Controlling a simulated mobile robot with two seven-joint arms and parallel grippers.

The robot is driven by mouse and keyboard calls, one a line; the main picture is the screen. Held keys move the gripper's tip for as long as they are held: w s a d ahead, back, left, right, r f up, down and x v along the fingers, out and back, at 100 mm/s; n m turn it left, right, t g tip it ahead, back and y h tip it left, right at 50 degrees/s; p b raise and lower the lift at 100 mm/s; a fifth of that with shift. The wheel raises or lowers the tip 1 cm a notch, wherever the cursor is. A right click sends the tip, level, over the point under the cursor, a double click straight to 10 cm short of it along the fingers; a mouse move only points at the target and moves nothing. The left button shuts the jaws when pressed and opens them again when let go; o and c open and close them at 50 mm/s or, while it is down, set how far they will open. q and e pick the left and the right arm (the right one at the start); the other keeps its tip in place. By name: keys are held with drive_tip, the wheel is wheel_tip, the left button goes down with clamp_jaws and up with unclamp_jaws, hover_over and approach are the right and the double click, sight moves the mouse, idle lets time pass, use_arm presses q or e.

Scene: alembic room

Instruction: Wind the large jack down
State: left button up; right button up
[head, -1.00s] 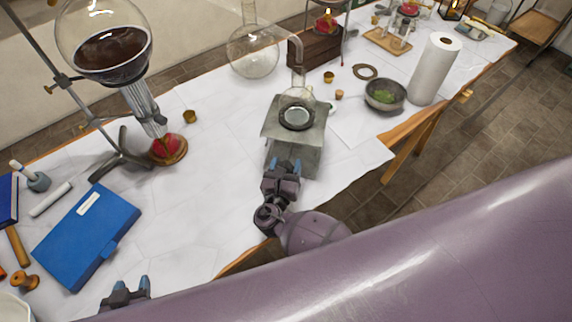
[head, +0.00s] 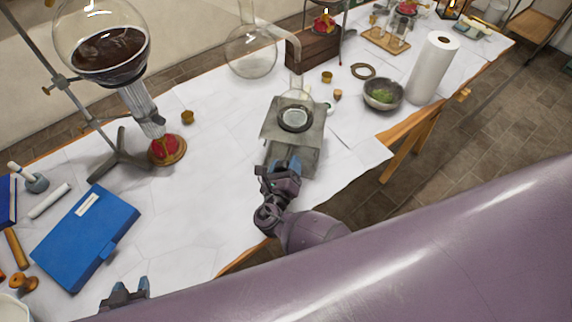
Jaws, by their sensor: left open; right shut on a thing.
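The large jack (head: 312,122) is a grey metal lab jack on the white-covered table, right of the middle in the head view. A small glass vessel with a round dark-rimmed opening (head: 295,118) sits on its top plate. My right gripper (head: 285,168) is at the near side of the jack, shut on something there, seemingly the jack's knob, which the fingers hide. My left gripper (head: 127,291) is open and empty at the bottom left, near the table's front edge, partly cut off by my own body.
A blue case (head: 85,235) lies at the left. A large flask of dark liquid (head: 110,55) hangs on a stand above a red burner (head: 166,150). A green-filled bowl (head: 383,95) and paper roll (head: 434,68) stand right of the jack. The table between case and jack is clear.

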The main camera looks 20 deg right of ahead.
drive_tip(key=o, duration=0.9)
drive_tip(key=shift+s+a, duration=0.1)
drive_tip(key=b+v, duration=0.1)
drive_tip(key=v, duration=0.9)
drive_tip(key=shift+s+a, duration=0.15)
drive_tip(key=shift+s, duration=0.05)
